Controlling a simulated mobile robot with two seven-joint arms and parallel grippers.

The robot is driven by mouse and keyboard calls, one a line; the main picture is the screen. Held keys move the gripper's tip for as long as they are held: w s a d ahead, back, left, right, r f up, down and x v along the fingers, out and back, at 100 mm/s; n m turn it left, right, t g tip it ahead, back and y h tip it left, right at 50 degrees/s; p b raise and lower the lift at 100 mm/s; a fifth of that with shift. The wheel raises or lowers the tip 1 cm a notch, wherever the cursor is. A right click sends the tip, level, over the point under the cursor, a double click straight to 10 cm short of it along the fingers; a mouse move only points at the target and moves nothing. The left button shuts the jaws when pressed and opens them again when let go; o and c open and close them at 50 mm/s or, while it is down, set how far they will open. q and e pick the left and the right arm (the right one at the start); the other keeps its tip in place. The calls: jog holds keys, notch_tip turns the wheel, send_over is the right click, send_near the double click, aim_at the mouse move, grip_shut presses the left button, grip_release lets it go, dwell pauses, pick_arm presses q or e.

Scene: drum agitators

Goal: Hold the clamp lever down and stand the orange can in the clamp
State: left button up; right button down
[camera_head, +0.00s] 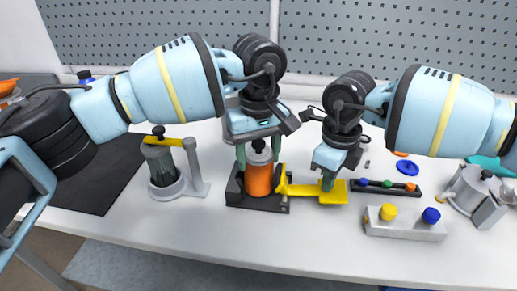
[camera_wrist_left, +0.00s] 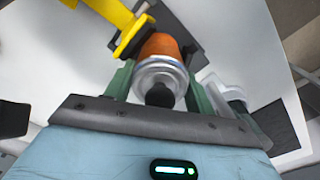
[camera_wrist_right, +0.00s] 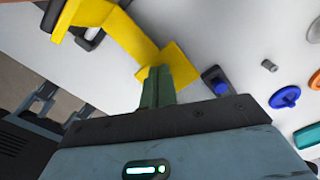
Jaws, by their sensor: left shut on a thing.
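The orange can (camera_head: 259,180) stands upright at the dark clamp base (camera_head: 236,196), with its grey lid and black knob up. My left gripper (camera_head: 259,150) is shut on the can's top; its green fingers show on both sides of the lid in the left wrist view (camera_wrist_left: 158,85). The yellow clamp lever (camera_head: 305,190) reaches right from the clamp to a flat pad. My right gripper (camera_head: 328,182) has its green fingers together at the pad; they also show in the right wrist view (camera_wrist_right: 157,88). Whether the can's bottom rests on the base is hidden.
A grey-green can in a stand with a yellow arm (camera_head: 168,142) is at left, near a black mat (camera_head: 100,180). A button box (camera_head: 405,230) with yellow and blue knobs and a dark strip of coloured balls (camera_head: 385,188) lie right. A grey metal vessel (camera_head: 475,190) stands far right.

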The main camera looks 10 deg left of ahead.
pick_arm(q)
jog(key=shift+f, duration=0.4)
pick_arm(e)
jog(key=shift+f, duration=0.1)
dwell(0.5)
pick_arm(q)
jog(key=o, duration=1.9)
jog(key=shift+r, duration=0.15)
jog(key=shift+r, duration=4.35)
pick_arm(e)
notch_tip(320, 180, up, 9)
